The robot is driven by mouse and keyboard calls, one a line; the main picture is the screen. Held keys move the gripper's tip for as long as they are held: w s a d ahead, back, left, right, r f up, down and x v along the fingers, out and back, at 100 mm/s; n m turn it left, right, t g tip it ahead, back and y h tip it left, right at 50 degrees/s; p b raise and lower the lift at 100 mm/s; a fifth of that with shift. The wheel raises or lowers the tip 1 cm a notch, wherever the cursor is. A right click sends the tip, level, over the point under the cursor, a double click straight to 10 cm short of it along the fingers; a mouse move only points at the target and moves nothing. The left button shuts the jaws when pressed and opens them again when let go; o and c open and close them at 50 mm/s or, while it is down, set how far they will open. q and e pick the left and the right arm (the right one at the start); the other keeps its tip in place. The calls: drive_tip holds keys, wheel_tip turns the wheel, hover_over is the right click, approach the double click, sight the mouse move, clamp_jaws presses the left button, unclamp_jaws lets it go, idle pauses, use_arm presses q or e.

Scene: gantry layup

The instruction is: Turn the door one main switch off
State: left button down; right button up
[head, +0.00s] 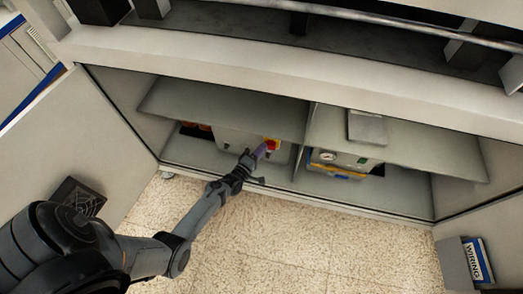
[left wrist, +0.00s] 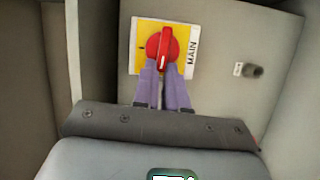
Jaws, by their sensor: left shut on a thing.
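The main switch is a red rotary knob (left wrist: 162,47) on a yellow plate (left wrist: 142,62) with a "MAIN" label, on a grey panel. In the left wrist view its handle lies nearly along the line of my fingers. In the head view the switch (head: 273,144) is a small red and yellow patch inside the open cabinet. My left gripper (left wrist: 162,72) has purple fingers, shut on the knob's handle. It also shows in the head view (head: 262,150). My right gripper is not in view.
A small dark knob (left wrist: 254,71) sits right of the switch on the panel. Cabinet shelves (head: 225,110) hang above my left arm. A divider separates the right compartment, which holds a box with a gauge (head: 328,156). Open doors (head: 70,150) stand at both sides.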

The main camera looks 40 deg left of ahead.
use_arm(q)
drive_tip(key=shift+f+n, duration=0.1)
drive_tip(key=shift+n, duration=0.3)
drive_tip(key=c, duration=1.2)
unclamp_jaws()
drive_tip(key=shift+s+d+p, duration=0.2)
drive_tip(key=shift+s+p, duration=0.5)
drive_tip(key=shift+s, duration=1.1)
drive_tip(key=shift+s+d+p, duration=0.25)
drive_tip(key=shift+s+p, duration=0.4)
drive_tip(key=shift+s, duration=1.15)
drive_tip(key=shift+s+d+p, duration=0.2)
drive_tip(key=shift+s+p, duration=0.5)
drive_tip(key=shift+s, duration=1.1)
